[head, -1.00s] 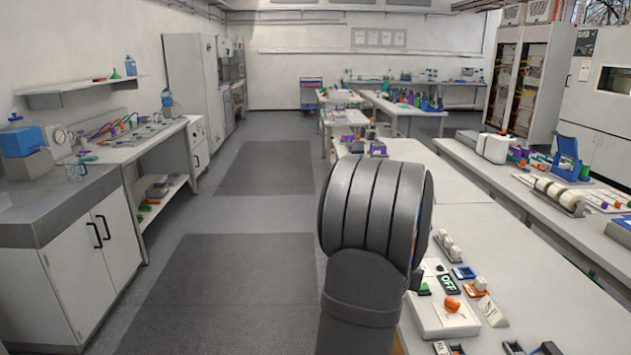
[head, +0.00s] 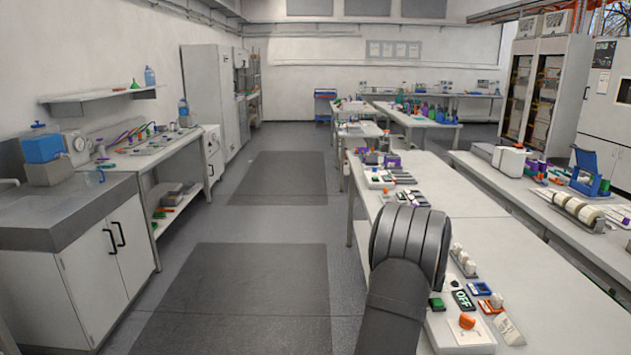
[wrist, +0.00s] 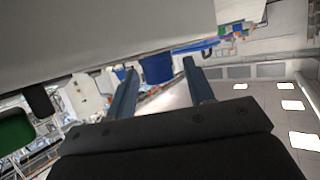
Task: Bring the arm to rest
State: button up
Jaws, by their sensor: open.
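In the wrist view my gripper (wrist: 160,88) has its two dark fingers apart, with nothing between them. The view there is tilted, with ceiling lights at the right and a large pale surface across the top left. In the head view only a dark grey rounded part of my arm shows, at the bottom right of centre in front of the long bench. My gripper's fingers are hidden in that view.
A second bench stands at the right. The floor (head: 240,220) at the left is clear.

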jog(key=shift+w+d+f, duration=0.15)
jog(key=shift+w+d, duration=0.05)
jog(key=shift+w, duration=0.15)
jog(key=shift+s+a, duration=0.1)
jog(key=v, duration=1.7)
jog(key=x, duration=1.7)
jog(key=shift+w, duration=0.2)
jog(key=shift+m, duration=0.3)
jog(key=shift+m+g+h, duration=1.2)
jog(key=shift+m+h, duration=0.1)
jog(key=shift+h, duration=0.1)
jog(key=shift+s+m+g+h, duration=0.1)
jog(key=shift+m+g+h, duration=0.8)
jog(key=shift+m+g, duration=0.5)
